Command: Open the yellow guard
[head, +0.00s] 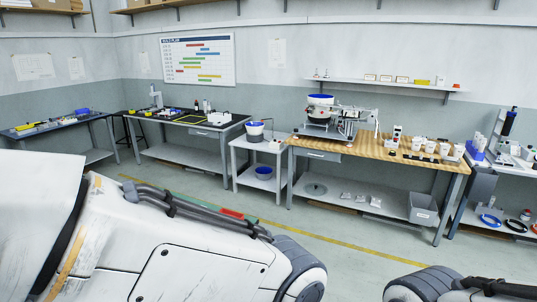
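I cannot make out a yellow guard for certain. The wooden-topped bench (370,148) across the room carries a machine (345,118) with a blue-rimmed white bowl (320,101). The dark-topped bench (232,126) left of it has yellow markings and a small upright device (156,97). A yellow item (28,126) lies on the far-left bench, too small to identify. White arm parts of mine fill the lower left and show at the lower right. Neither gripper's fingers are in view.
White cups (430,146) stand at the wooden bench's right end. A grey bin (423,208) sits below. The floor with its yellow line (345,244) is clear before the benches.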

